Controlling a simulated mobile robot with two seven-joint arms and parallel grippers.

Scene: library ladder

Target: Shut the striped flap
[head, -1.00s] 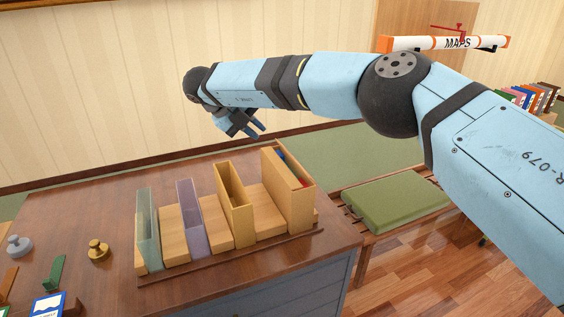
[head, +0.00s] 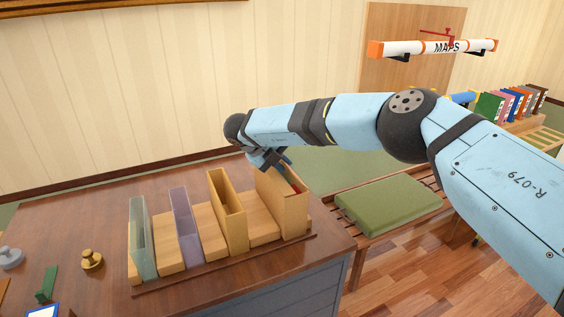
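I cannot pick out a striped flap in the head view. My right gripper (head: 273,160) hangs at the end of the pale blue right arm. It is over the back of the tall wooden file box (head: 291,213) at the right end of the row on the desk. The gripper and wrist cover part of that box's upper back edge, and I cannot tell whether they touch it. The fingers are small and partly hidden, so their opening is unclear. My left gripper is not in view.
The desk (head: 85,228) also holds a yellow box (head: 232,217), a purple divider (head: 187,225), a glassy divider (head: 143,240) and a brass weight (head: 92,260). A bench with a green cushion (head: 388,207) stands right. A MAPS tube (head: 405,48) hangs behind.

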